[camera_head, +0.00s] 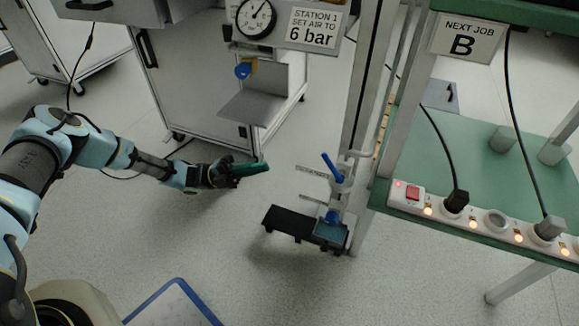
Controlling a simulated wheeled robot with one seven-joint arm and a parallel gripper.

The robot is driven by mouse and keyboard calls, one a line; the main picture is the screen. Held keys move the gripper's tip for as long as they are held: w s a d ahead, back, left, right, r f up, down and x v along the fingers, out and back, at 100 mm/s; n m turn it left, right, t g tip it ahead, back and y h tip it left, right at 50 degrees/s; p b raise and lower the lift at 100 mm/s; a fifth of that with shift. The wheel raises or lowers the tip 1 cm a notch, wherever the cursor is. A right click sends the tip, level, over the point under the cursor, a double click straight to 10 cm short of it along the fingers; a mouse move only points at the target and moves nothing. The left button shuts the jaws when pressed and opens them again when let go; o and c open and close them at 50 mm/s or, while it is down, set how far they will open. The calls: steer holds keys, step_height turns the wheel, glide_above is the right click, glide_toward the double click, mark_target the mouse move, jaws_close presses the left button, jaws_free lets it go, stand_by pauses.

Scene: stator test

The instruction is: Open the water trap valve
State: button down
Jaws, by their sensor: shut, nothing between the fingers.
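The water trap (334,205) stands low beside the post of the green bench. Its valve has a blue lever handle (331,167) that slants up to the left. A small label (312,171) behind the valve is too small to read.
A green bench (470,150) with a lit power strip (470,222) stands at the right. A cabinet (185,70) with a gauge (256,18) and blue knob (243,70) is behind. Floor is clear between my gripper and the valve.

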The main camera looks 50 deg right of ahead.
steer(key=b, duration=0.1)
glide_toward(332, 167)
step_height(332, 167, up, 5)
steer(key=s+d, duration=0.3)
steer(key=shift+w+a, duration=0.15)
steer(key=shift+w, duration=0.1)
steer(key=s+r+t+y+p, duration=0.1)
steer(key=p, duration=0.4)
steer(key=s+d+r+m+t+y+p, duration=0.1)
steer(key=s+r+t+p, duration=0.1)
steer(key=p, duration=0.3)
steer(key=shift+r+t+y+p, duration=0.15)
steer(key=shift+t+y+p, duration=0.15)
steer(key=shift+y, duration=0.1)
steer(key=shift+s, duration=0.1)
